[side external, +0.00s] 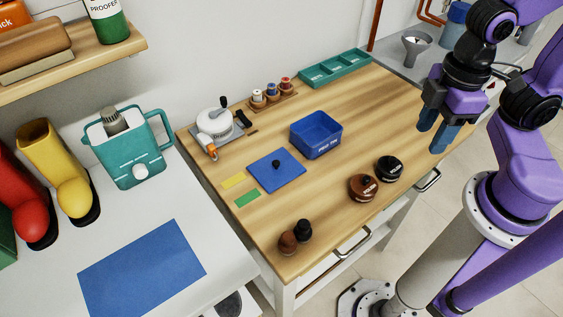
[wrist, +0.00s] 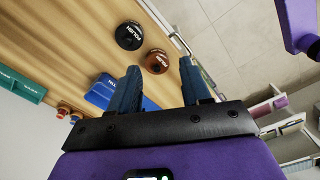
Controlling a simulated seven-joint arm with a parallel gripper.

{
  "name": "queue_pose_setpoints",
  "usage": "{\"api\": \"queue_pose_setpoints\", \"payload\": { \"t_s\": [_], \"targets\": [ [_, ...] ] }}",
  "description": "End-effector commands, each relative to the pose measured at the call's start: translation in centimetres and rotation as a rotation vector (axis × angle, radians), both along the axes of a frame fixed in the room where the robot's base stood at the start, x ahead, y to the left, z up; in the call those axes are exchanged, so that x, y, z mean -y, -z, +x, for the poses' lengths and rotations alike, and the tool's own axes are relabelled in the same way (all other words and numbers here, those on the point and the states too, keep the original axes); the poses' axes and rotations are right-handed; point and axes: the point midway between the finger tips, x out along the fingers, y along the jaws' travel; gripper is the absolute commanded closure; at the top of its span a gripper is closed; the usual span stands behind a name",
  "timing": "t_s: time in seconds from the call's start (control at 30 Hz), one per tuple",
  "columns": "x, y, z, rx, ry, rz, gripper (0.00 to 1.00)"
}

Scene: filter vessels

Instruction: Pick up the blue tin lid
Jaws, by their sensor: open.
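The blue tin lid (side external: 268,178) is a flat blue square with a dark round knob, lying on the wooden worktop. The open blue tin (side external: 316,148) stands just behind and to the right of it, apart from it. My gripper (side external: 437,130) is open and empty, raised over the right end of the worktop, well away from the lid. In the wrist view my gripper (wrist: 160,68) shows two dark blue fingers spread apart. The blue tin (wrist: 101,92) is partly visible there; I cannot make out the lid in that view.
Two polish tins, one brown (side external: 363,187) and one black (side external: 389,168), sit between my gripper and the lid. Yellow (side external: 233,180) and green (side external: 247,198) cards lie left of the lid. Two small knobbed items (side external: 295,236) stand at the front edge. A teal tray (side external: 335,68) is at the back.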

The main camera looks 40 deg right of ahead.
Motion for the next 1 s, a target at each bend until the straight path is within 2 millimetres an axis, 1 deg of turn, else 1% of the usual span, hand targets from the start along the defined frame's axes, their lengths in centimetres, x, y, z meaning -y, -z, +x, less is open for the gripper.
{"api": "queue_pose_setpoints", "payload": {
  "t_s": [0.17, 0.3, 0.6, 0.8, 1.0],
  "targets": [
    [-2.8, -0.5, 3.5, 0.010, 0.228, -0.010, 0.53],
    [-5.5, -0.8, 6.6, 0.022, 0.454, -0.014, 0.53],
    [-11.2, -1.1, 12.8, 0.055, 0.934, -0.017, 0.53],
    [-14.7, -1.0, 16.4, 0.082, 1.256, -0.012, 0.53],
    [-17.8, -0.7, 19.5, 0.112, 1.562, 0.001, 0.53]
  ]
}}
